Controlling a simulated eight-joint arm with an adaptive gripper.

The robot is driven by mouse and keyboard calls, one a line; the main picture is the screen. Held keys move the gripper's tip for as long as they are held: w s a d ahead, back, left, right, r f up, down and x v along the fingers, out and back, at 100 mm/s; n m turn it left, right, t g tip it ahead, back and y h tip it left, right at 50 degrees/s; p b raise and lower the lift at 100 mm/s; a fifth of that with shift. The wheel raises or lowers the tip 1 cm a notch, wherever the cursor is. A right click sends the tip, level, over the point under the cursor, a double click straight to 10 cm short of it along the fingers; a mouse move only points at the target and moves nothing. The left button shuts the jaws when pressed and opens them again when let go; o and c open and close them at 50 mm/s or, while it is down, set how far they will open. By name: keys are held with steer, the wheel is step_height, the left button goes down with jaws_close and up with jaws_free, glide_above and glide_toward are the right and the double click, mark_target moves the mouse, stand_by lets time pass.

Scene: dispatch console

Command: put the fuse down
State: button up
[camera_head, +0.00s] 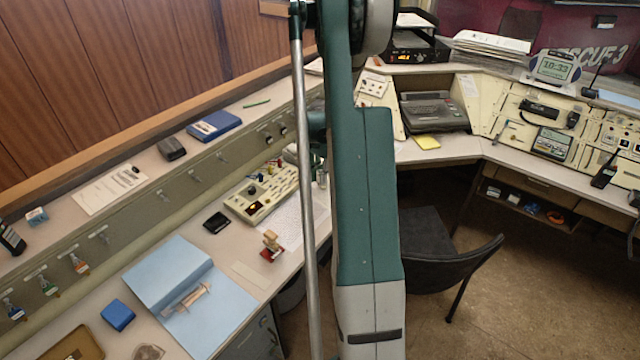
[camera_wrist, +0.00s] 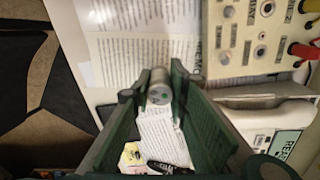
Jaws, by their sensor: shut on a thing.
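The fuse (camera_wrist: 159,92), a short grey cylinder seen end-on, is between the fingertips of my gripper (camera_wrist: 160,85) in the wrist view. The green fingers are shut on it. Printed papers and a pale desk surface show behind and around it; I cannot tell its exact height above them. In the head view my large green and grey arm blocks the middle of the picture, and the fuse and fingertips cannot be clearly made out there.
A cream control panel (camera_head: 264,193) with knobs stands on the left desk, also at the wrist view's upper right (camera_wrist: 255,38). A red stamp (camera_head: 271,247), a black wallet (camera_head: 217,222) and a blue folder (camera_head: 168,272) lie nearby. A dark chair (camera_head: 450,262) stands right of my arm.

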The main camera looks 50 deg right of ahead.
mark_target(320, 171)
steer(key=shift+f, duration=1.75)
steer(key=shift+f+b, duration=0.2)
steer(key=shift+b, duration=0.2)
steer(key=o, duration=0.9)
steer(key=shift+r, duration=0.2)
step_height(320, 171, up, 12)
steer(key=shift+r+p, duration=0.1)
steer(key=shift+p, duration=0.8)
